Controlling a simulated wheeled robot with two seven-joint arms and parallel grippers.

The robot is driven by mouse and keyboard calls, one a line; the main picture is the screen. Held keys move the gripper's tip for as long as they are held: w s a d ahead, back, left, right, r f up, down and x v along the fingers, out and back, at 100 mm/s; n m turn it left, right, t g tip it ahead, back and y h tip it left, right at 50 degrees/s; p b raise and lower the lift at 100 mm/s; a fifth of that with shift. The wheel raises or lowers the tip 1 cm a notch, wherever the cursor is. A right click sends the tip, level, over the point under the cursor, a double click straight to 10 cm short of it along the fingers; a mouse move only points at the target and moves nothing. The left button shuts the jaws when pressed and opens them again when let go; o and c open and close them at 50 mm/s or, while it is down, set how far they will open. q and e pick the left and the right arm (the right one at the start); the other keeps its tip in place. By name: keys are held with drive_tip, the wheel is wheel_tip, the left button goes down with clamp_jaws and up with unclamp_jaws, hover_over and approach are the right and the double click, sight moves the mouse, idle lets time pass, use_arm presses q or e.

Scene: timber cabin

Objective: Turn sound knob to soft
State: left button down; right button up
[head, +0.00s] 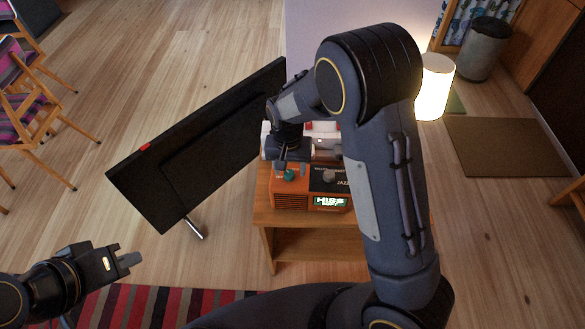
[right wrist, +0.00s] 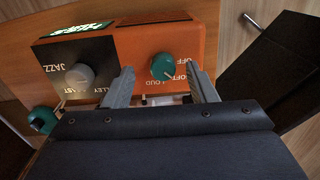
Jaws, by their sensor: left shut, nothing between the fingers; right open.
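The orange radio (head: 285,192) stands on a small wooden table under my right gripper. Its teal knob (right wrist: 163,66) is on the orange panel, with OFF, SOFT and LOUD lettering partly hidden around it. A small pale mark on the knob points toward the lower right in the right wrist view. The knob also shows in the head view (head: 289,175). My right gripper (right wrist: 161,80) is open, with one finger on each side of the knob; I cannot tell whether they touch it. My left gripper (head: 131,259) is shut and empty, far from the radio at lower left.
A grey knob (right wrist: 80,75) sits on the radio's black panel, marked JAZZ. Another teal knob (right wrist: 42,119) is at the left. A large black screen (head: 215,150) stands close left of the table (head: 310,243). A lit lamp (head: 434,88) is at right.

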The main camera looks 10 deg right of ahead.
sight(287, 174)
drive_tip(key=r, duration=0.5)
drive_tip(key=shift+w+a+r, duration=0.2)
drive_tip(key=shift+a+r, duration=0.05)
drive_tip(key=shift+a, duration=0.15)
use_arm(q)
drive_tip(key=shift+w+a+r+p, duration=0.2)
drive_tip(key=shift+w+p, duration=0.1)
use_arm(e)
drive_tip(key=shift+s+d+r, duration=0.2)
drive_tip(key=shift+s+r, duration=0.05)
drive_tip(key=shift+r, duration=0.35)
drive_tip(key=shift+s+d+r, duration=0.2)
drive_tip(key=shift+s+r, duration=0.05)
drive_tip(key=shift+r, duration=0.3)
use_arm(q)
drive_tip(key=shift+w+a, duration=0.1)
drive_tip(key=shift+w, duration=0.05)
use_arm(e)
drive_tip(key=shift+w+a, duration=0.1)
